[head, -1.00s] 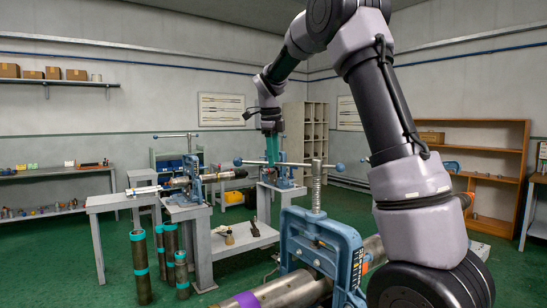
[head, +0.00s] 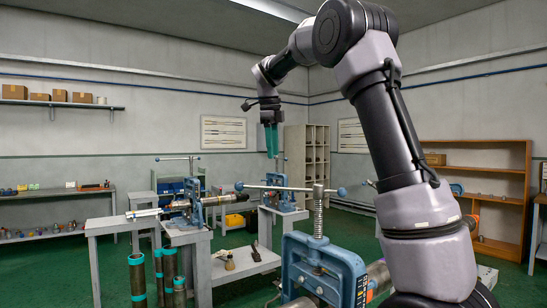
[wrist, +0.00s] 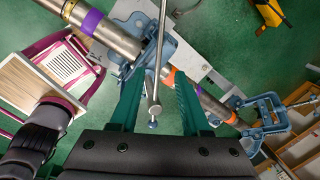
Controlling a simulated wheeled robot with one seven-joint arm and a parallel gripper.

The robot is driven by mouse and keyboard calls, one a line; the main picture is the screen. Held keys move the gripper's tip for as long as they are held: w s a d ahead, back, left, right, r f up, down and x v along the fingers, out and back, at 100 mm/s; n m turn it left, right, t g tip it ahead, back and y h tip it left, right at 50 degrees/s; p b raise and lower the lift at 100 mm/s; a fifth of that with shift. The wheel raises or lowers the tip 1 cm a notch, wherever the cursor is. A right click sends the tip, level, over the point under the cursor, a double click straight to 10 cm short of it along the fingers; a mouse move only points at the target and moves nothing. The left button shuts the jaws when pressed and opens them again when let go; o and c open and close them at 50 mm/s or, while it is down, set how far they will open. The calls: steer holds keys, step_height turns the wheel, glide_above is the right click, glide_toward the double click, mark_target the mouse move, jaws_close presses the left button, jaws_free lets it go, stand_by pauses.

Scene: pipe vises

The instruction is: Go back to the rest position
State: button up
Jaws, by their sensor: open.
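My gripper (head: 271,154) hangs in the air with its teal fingers pointing down, above the vise benches and in front of the back wall. In the wrist view (wrist: 158,80) the two fingers are apart with nothing held between them. Below them is a blue pipe vise (wrist: 150,38) with a long handle bar (wrist: 160,50) that shows between the fingers. A steel pipe with a purple band (wrist: 92,20) runs through this vise. In the head view a large blue vise (head: 330,262) stands in front, partly covered by my arm.
A smaller vise (head: 196,205) holds a pipe on a grey bench (head: 186,237), and another vise (head: 283,192) stands behind. Teal-banded pipes (head: 138,280) stand upright on the floor. A brown shelf (head: 480,152) is at right. The air around my gripper looks free.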

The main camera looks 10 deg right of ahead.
stand_by(0.4)
steer(key=s+d+n+t+y, duration=0.1)
steer(key=s+d+n, duration=0.2)
steer(key=s+n, duration=0.35)
steer(key=s+d+n+t+y, duration=0.1)
steer(key=s+d+n+y, duration=0.2)
steer(key=s, duration=0.7)
steer(key=s+f+n+t, duration=0.1)
steer(key=s+f+n, duration=0.3)
steer(key=s, duration=0.3)
steer(key=s+f+n+t, duration=0.2)
steer(key=s+f+n, duration=0.2)
steer(key=s+n, duration=0.2)
steer(key=shift+s+f+n+h, duration=0.4)
steer(key=shift+n, duration=0.05)
